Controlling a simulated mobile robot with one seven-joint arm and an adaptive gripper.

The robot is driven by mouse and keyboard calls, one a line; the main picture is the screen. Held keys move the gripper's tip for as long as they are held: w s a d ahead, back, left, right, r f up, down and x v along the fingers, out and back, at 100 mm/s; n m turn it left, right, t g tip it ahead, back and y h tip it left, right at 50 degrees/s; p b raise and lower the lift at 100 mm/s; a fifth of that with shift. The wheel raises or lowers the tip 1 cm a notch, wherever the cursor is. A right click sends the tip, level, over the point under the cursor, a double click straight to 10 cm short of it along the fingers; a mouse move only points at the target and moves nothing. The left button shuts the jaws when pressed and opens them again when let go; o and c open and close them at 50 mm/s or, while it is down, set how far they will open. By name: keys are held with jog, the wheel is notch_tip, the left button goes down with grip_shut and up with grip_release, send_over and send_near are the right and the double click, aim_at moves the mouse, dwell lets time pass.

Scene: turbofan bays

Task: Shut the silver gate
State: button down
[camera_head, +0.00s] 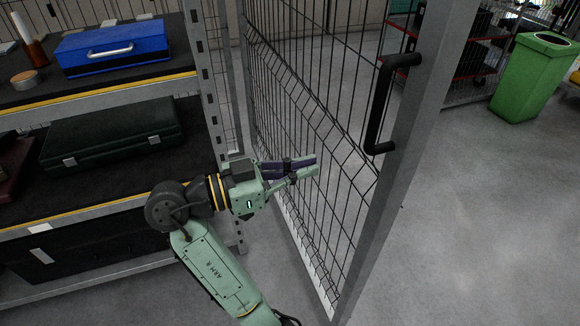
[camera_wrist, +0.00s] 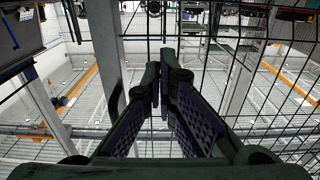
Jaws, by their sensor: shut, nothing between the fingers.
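The silver gate (camera_head: 392,193) is a grey metal frame with black wire mesh, standing open at an angle across the middle of the head view. A black handle (camera_head: 378,105) is fixed to its near upright. My gripper (camera_head: 316,166) is shut and empty, left of the handle and lower in the picture, in front of the mesh. I cannot tell whether it touches the mesh. In the wrist view my gripper (camera_wrist: 162,75) has its fingertips together, with the gate's wire mesh (camera_wrist: 215,40) beyond them and a grey upright to the left.
A shelf rack (camera_head: 208,80) stands close on the left, holding a blue toolbox (camera_head: 112,48) and a dark green case (camera_head: 112,137). A green bin (camera_head: 533,80) stands at the back right. The grey floor (camera_head: 480,200) right of the gate is clear.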

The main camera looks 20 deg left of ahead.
aim_at(359, 155)
jog(key=p+x, duration=0.2)
jog(key=x, duration=0.5)
jog(key=shift+w+d+r, duration=0.1)
jog(key=shift+w+d, duration=0.05)
jog(key=shift+d, duration=0.05)
jog(key=shift+w+d, duration=0.3)
jog(key=shift+d, duration=0.05)
